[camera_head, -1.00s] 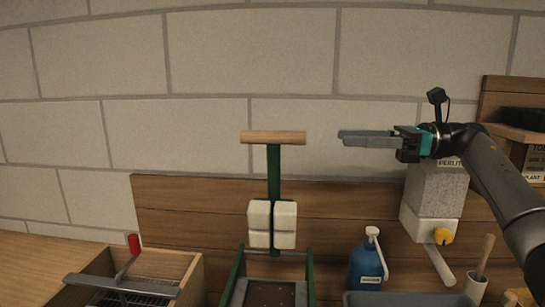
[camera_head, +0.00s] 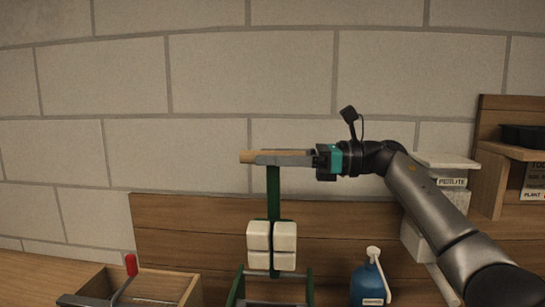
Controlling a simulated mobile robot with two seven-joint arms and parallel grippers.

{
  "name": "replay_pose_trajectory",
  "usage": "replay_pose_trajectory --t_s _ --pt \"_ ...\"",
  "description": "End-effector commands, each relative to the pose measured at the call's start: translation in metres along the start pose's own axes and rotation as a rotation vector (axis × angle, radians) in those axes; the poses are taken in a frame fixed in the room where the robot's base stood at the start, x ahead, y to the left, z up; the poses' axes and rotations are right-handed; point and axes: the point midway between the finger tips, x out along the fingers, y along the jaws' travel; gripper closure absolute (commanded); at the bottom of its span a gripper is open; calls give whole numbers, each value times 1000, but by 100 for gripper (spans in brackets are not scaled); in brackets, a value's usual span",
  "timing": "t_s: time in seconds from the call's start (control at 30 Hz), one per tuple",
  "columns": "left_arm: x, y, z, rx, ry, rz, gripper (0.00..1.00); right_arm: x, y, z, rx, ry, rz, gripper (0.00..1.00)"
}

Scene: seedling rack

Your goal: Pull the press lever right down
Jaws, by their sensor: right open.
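The press lever is a green upright bar (camera_head: 273,193) topped by a wooden crossbar handle (camera_head: 247,157), standing upright in the camera_head view. White blocks (camera_head: 259,236) sit on the bar below the handle, above the green press frame (camera_head: 309,288) at the bottom edge. My right gripper (camera_head: 262,157) reaches in from the right with its fingers level along the handle, covering most of it. It is open; whether the fingers touch the handle I cannot tell. My left gripper is not in view.
A blue pump bottle (camera_head: 368,286) stands right of the press. A wooden box (camera_head: 185,287) with a red-knobbed handle (camera_head: 131,264) is at lower left. A perlite container (camera_head: 447,165) and a shelf (camera_head: 510,150) are at right, partly behind my arm.

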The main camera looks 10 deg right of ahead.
Motion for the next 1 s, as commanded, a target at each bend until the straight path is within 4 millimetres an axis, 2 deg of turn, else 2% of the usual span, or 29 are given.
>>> replay_pose_trajectory --t_s 0.27,0.83,1.0 --pt "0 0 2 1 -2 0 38 2 0 0 0 0 -1 38" --pt "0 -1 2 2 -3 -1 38 2 0 0 0 0 -1 100" --pt "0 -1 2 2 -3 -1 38 2 0 0 0 0 -1 100"
